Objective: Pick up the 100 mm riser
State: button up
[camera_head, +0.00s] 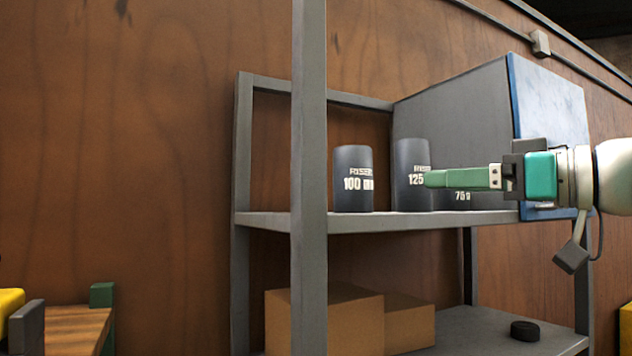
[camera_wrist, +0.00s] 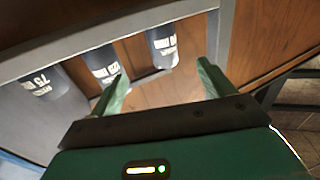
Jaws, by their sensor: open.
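The 100 mm riser (camera_head: 352,190) is a dark grey cylinder with white lettering, upright on the upper shelf, at the left of the risers. In the wrist view it (camera_wrist: 162,46) shows beyond the gap between my fingertips, apart from them. My gripper (camera_head: 428,180) is open and empty, pointing left in the head view. It hides part of the 125 mm riser (camera_head: 408,156) and the 75 mm riser (camera_head: 458,203).
The shelf (camera_head: 400,222) has a grey front post (camera_head: 309,130) left of the 100 mm riser. A large grey and blue box (camera_head: 455,105) stands behind the risers. Cardboard boxes (camera_head: 335,320) and a black puck (camera_head: 525,331) are on the lower shelf.

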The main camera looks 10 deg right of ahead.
send_near(370, 184)
jog(key=x, duration=0.4)
jog(key=shift+w+f, duration=0.25)
jog(key=shift+f, duration=0.05)
jog(key=shift+x, duration=3.15)
jog(key=shift+s+a+r, duration=0.1)
jog(key=shift+r, duration=0.1)
jog(key=c, duration=1.3)
jog(key=shift+r, duration=0.1)
notch_tip(370, 184, up, 9)
jog(key=shift+r, duration=0.35)
